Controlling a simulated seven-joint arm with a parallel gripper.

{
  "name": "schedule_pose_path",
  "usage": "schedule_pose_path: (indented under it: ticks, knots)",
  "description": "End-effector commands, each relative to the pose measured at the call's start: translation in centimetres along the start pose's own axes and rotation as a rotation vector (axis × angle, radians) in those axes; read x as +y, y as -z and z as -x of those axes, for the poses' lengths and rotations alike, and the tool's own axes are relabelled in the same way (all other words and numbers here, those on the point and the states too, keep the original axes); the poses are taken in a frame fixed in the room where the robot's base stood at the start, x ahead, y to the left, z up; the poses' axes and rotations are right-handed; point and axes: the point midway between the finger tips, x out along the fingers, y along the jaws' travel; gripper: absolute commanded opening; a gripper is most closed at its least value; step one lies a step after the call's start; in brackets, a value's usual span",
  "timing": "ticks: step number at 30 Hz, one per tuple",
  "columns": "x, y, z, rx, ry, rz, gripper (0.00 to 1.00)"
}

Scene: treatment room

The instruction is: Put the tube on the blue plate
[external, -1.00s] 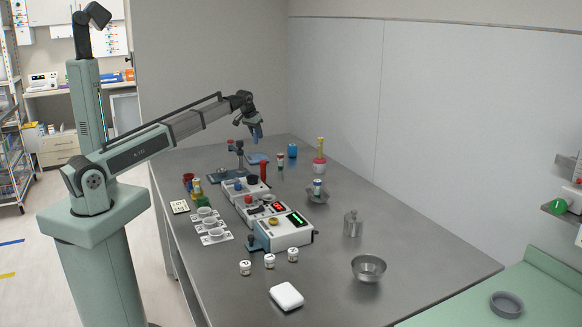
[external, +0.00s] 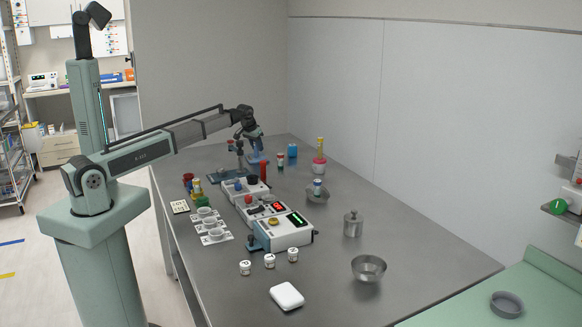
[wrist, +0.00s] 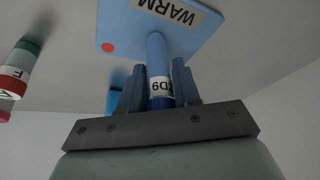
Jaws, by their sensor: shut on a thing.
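A blue tube (wrist: 155,48) with a white label is held in my gripper (wrist: 160,82); one end points at the blue plate (wrist: 118,28). The plate carries a label reading WARM and a red dot. The tube is hard to make out there. In the wrist view the tube's far end meets the plate in the picture; I cannot tell whether it touches.
A blue jar (external: 292,150), a pink-and-yellow item (external: 319,160) and a stand (external: 239,155) are near the plate. White instruments (external: 270,215) fill the table's middle.

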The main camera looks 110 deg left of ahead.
Motion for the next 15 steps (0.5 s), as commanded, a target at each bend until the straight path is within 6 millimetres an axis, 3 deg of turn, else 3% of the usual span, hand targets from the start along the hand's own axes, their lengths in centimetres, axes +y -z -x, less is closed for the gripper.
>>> schedule_pose_path:
  ticks: [9, 15]
  knots:
    - [0.0, -0.02, -0.03, 0.0, 0.0, 0.0, 0.58]
    - [0.0, -0.01, -0.01, 0.0, 0.0, 0.0, 0.58]
